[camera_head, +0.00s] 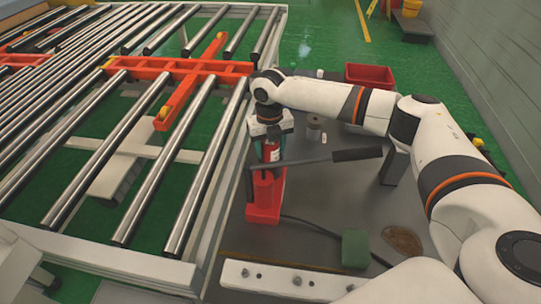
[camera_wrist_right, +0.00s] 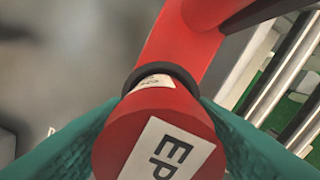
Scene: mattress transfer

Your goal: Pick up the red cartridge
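The red cartridge (camera_head: 271,153) stands upright in a red holder (camera_head: 265,196) on the dark grey worktop. My right gripper (camera_head: 270,156) comes down over it from above, with a teal finger on each side. In the right wrist view, the cartridge (camera_wrist_right: 157,140) fills the lower middle, its round end with a white "EP" label facing the camera. The teal fingers (camera_wrist_right: 160,107) press against both its sides, near a black ring. Its lower end runs toward the red holder (camera_wrist_right: 180,45). My left gripper is not in view.
A dark lever (camera_head: 318,160) crosses in front of the cartridge. A roller conveyor (camera_head: 190,125) with orange parts runs along the left. A red bin (camera_head: 369,75), small cans, a green block (camera_head: 355,249) and a brown disc (camera_head: 402,241) lie on the worktop.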

